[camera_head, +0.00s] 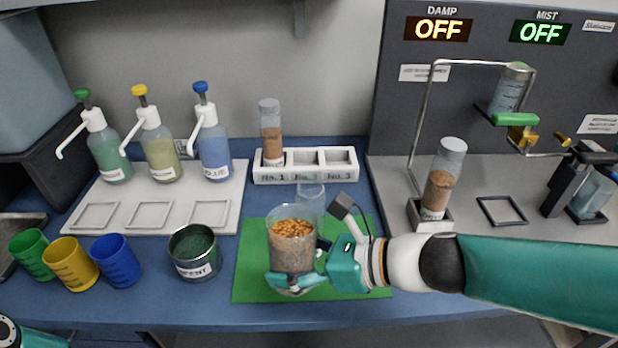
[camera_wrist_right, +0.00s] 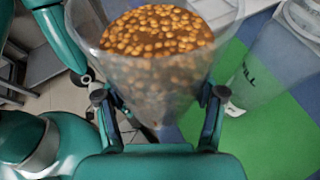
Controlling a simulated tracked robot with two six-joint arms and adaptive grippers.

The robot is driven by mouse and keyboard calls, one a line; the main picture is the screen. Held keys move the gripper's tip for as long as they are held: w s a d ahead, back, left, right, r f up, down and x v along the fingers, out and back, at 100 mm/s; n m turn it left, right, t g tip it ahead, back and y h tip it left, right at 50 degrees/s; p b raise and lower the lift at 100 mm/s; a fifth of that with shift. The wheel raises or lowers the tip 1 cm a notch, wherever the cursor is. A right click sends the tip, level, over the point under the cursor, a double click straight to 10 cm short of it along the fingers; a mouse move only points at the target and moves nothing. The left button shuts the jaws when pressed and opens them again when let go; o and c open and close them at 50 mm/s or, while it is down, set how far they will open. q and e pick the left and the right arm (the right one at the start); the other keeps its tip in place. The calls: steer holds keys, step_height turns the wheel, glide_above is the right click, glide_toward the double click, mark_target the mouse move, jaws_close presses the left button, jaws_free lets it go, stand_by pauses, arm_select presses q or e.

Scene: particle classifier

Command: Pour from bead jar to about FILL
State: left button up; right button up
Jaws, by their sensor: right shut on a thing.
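My right gripper (camera_head: 298,284) is shut on a clear bead jar (camera_head: 291,255), gripping it low on its sides. The jar has orange beads on top of a greyish layer and looks roughly upright. It also shows large in the right wrist view (camera_wrist_right: 150,82), between the two fingers (camera_wrist_right: 160,100). A clear empty-looking cup (camera_head: 311,193) stands just behind it on the green mat (camera_head: 250,285), partly hidden by the jar. In the right wrist view this cup (camera_wrist_right: 262,70) bears lettering ending in "ILL". I cannot tell whether the jar touches the mat. My left gripper is out of view.
A dark green jar (camera_head: 195,252) and green, yellow and blue cups (camera_head: 117,262) stand left of the mat. Several pump bottles (camera_head: 160,155) stand on a white tray behind. A white rack (camera_head: 335,165) with one vial is behind the mat. A stand with a tube (camera_head: 440,190) is right.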

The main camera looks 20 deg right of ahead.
mark_target(313, 219)
steer(key=shift+w+d+r+m+g+y+p, duration=0.2)
steer(key=shift+r+m+g+p, duration=0.3)
steer(key=shift+p, duration=1)
steer(key=shift+w+d+r+m+g+y+p, duration=0.1)
steer(key=shift+w+r+m+g+y+p, duration=0.35)
steer(key=shift+p, duration=1.05)
steer(key=shift+s+m+h, duration=0.25)
steer(key=shift+w+r+p, duration=0.1)
steer(key=shift+r+p, duration=0.15)
steer(key=shift+p, duration=0.4)
steer(key=shift+w+d+r+m+g+y+p, duration=0.2)
steer(key=shift+r+m+p, duration=0.35)
steer(key=shift+p, duration=0.55)
steer(key=shift+w+d+r+m+g+y+p, duration=0.15)
steer(key=shift+r+m+y+p, duration=0.1)
steer(key=shift+r+p, duration=0.7)
steer(key=shift+a+f, duration=0.1)
steer(key=shift+f, duration=0.05)
steer(key=shift+r+m+g+y+p, duration=0.3)
steer(key=shift+r+m+p, duration=0.3)
steer(key=shift+p, duration=0.75)
steer(key=shift+s+a+f+m+g+y+p, duration=0.1)
steer(key=shift+s+f+m+g+y+p, duration=0.2)
steer(key=shift+m, duration=0.3)
steer(key=shift+r+m+g+y+p, duration=0.45)
steer(key=shift+r+m+p, duration=0.55)
steer(key=shift+r+p, duration=0.3)
